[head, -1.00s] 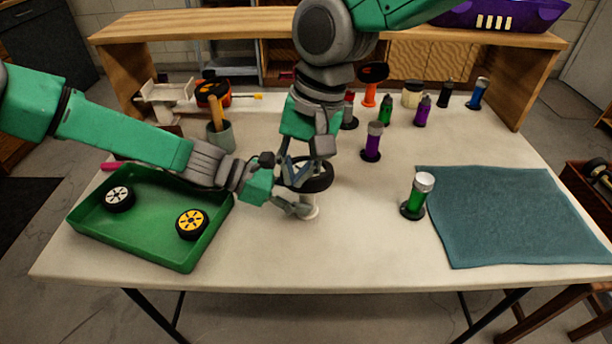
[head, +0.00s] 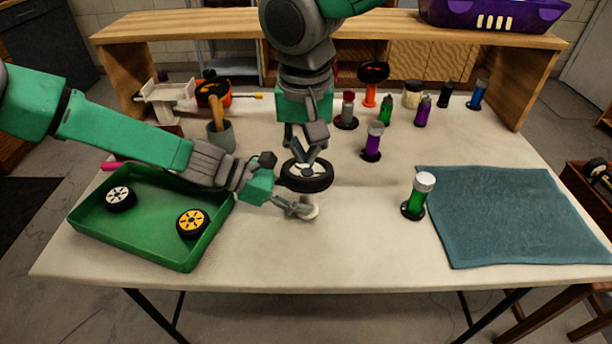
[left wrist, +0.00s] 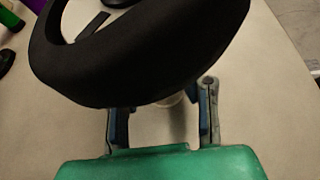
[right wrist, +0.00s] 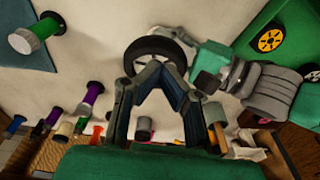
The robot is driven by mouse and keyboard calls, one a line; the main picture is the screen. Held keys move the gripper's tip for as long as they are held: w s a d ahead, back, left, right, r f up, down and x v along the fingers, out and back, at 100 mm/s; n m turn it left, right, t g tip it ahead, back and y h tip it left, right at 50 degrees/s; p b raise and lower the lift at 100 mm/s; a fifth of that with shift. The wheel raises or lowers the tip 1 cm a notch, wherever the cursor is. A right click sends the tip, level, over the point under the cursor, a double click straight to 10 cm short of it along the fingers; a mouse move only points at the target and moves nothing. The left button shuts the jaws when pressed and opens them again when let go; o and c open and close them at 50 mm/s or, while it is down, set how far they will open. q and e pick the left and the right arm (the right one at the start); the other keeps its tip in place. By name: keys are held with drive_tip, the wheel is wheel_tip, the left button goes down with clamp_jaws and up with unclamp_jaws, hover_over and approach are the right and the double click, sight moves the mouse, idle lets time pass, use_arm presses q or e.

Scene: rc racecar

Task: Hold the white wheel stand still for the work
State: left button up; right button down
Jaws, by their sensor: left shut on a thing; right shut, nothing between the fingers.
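The white wheel stand (head: 312,212) stands on the table, mostly hidden; only its lower part shows in the head view. A black-tyred wheel with a white hub (head: 306,178) sits on top of it. My left gripper (head: 302,208) is shut on the stand below the wheel. In the left wrist view the tyre (left wrist: 140,55) covers most of the stand between the fingers (left wrist: 163,115). My right gripper (head: 307,161) is shut and empty just above the wheel's far side.
A green tray (head: 150,242) at the left holds a white-hubbed and a yellow-hubbed wheel. A green bottle (head: 419,194) stands by a blue-grey cloth (head: 515,215) at the right. A purple bottle (head: 373,142) stands behind the wheel. The table's front middle is clear.

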drive_tip(key=shift+w+d+f, duration=0.1)
drive_tip(key=shift+w+f, duration=0.1)
drive_tip(key=shift+f, duration=1.8)
wheel_tip(320, 180, down, 2)
drive_tip(key=shift+f, duration=0.1)
drive_tip(key=s, duration=0.1)
drive_tip(key=s+r, duration=0.1)
drive_tip(key=s, duration=0.1)
wheel_tip(320, 180, up, 12)
hover_over(307, 179)
drive_tip(key=s, duration=0.4)
drive_tip(key=shift+s+a, duration=0.15)
drive_tip(key=shift+a, duration=0.1)
